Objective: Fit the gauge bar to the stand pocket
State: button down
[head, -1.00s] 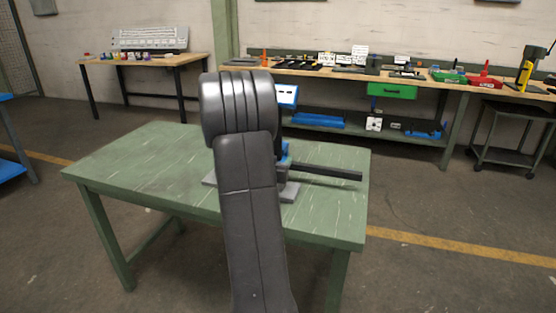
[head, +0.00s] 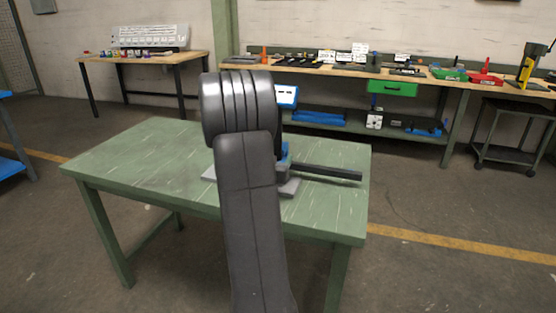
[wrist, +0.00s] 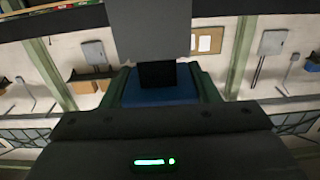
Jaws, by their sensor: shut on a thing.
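A long dark bar, which I take to be the gauge bar (head: 327,172), reaches right over the green table in the head view. Its left end is hidden behind my arm. Low grey base parts, likely of the stand (head: 290,187), show beside my arm, with a blue part just above. The pocket is hidden, so I cannot tell whether the bar is in it.
The green table (head: 130,165) is clear on its left side. Behind it stands a long workbench (head: 455,90) with tools and a green drawer. A smaller bench (head: 190,62) stands back left and a dark cart (head: 510,130) at the right.

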jog(key=shift+c, duration=2.2)
grip_release()
jog(key=shift+s+f, duration=0.1)
jog(key=shift+f, duration=0.1)
jog(key=v, duration=1.3)
jog(key=shift+s+r, duration=0.25)
jog(key=shift+s, duration=0.05)
jog(key=shift+w+a, duration=0.1)
jog(key=x, duration=1.3)
jog(key=shift+w+f, duration=0.1)
jog(key=shift+f, duration=0.05)
jog(key=shift+w, duration=0.2)
jog(key=shift+r, duration=0.25)
